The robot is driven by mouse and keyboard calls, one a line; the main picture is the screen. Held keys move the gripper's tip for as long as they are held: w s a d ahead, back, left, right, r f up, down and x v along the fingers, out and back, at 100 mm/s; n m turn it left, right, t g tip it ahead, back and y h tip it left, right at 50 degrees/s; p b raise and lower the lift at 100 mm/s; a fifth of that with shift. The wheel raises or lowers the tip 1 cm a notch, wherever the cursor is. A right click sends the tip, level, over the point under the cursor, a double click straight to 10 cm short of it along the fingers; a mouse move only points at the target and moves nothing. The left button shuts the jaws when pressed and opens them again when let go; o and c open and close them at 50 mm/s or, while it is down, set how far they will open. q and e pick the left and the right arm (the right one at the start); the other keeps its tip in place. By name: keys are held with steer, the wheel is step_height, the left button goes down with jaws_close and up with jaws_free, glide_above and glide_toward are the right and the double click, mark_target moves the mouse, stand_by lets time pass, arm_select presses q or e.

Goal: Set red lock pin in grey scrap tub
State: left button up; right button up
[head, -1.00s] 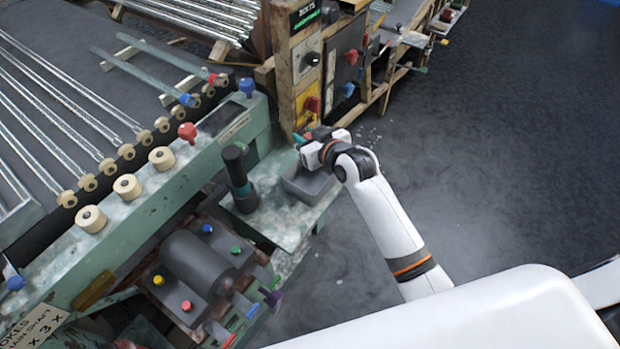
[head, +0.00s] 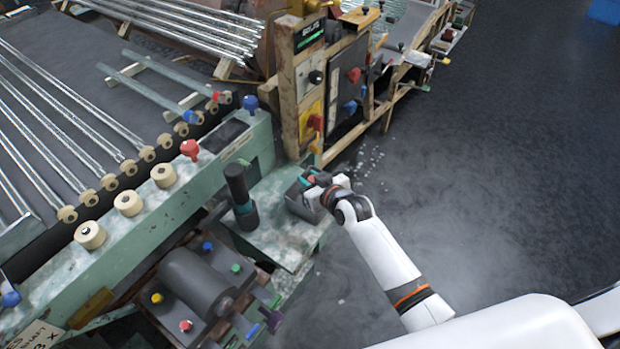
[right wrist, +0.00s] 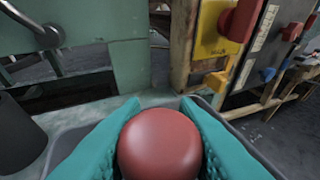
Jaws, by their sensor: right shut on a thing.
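My right gripper (head: 312,181) is shut on the red lock pin, whose round red head (right wrist: 160,145) shows between teal fingers in the right wrist view. The gripper is above the grey scrap tub (head: 300,208), over its far part. The tub's rim (right wrist: 62,146) shows on both sides of the fingers in the right wrist view. The pin's lower part is hidden, so I cannot tell whether it touches the tub. My left gripper is not in view.
A dark upright handle (head: 240,190) stands just left of the tub on the green machine's ledge. A wooden-framed control panel (head: 312,95) with knobs rises behind. Another red knob (head: 190,150) sits on the green rail (head: 150,215). Floor to the right is open.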

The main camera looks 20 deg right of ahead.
steer(key=o, duration=1)
steer(key=shift+c, duration=0.2)
steer(key=shift+s+d+r, duration=0.1)
steer(key=shift+s+r, duration=0.05)
steer(key=shift+r, duration=0.05)
steer(key=v, duration=1.1)
steer(key=shift+s+r+p, duration=0.2)
steer(key=shift+s+p, duration=0.05)
steer(key=shift+p, duration=0.2)
